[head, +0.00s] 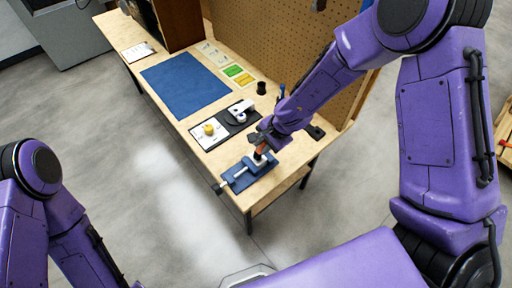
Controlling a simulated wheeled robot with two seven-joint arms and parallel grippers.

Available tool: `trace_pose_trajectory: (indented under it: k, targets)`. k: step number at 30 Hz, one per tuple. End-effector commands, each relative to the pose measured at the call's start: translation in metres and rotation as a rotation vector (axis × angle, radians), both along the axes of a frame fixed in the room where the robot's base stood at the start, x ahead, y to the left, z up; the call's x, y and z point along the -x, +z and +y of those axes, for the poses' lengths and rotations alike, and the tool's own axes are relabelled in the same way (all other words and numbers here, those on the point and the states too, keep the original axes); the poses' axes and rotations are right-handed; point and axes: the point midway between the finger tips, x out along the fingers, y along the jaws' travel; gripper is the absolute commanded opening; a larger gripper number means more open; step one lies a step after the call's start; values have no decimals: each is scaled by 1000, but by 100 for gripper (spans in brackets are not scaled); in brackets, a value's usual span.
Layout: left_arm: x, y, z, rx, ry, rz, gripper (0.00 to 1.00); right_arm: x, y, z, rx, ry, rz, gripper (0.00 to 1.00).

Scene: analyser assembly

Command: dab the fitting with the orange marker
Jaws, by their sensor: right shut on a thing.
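My right gripper (262,140) is shut on the orange marker (261,149), which points down over the blue vise (244,172) at the near right end of the bench. A small pale piece (258,160) shows at the vise just below the marker; it may be the fitting, but it is too small to be sure. I cannot tell whether the marker's tip touches it. The gripper hides the marker's upper part. My left arm shows at the lower left, but its gripper is out of view.
On the wooden bench (157,66) lie a blue mat (186,84), a white plate with a yellow knob (209,129) and a white device (240,109) on a dark base. A black cup (261,88) stands near the pegboard (270,40). Coloured cards lie along the back.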

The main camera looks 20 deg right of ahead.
Motion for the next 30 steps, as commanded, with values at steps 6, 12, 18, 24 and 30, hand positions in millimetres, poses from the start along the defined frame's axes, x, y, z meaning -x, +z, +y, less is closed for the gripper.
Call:
trace_pose_trajectory:
  k: [6, 12, 18, 24, 30]
  targets:
    - [0, 8, 0, 0, 0, 0, 43, 1, 6, 0, 0, 0, 5, 0]
    - [0, 30, 0, 0, 0, 0, 43, 1, 25, 0, -1, -1, 4, 0]
    - [0, 45, 0, 0, 0, 0, 43, 1, 43, 0, 1, 1, 1, 0]
    - [0, 46, 0, 0, 0, 0, 43, 0, 59, 0, 1, 1, -3, 0]
    - [0, 46, 0, 0, 0, 0, 43, 1, 69, 0, 0, 0, 1, 0]
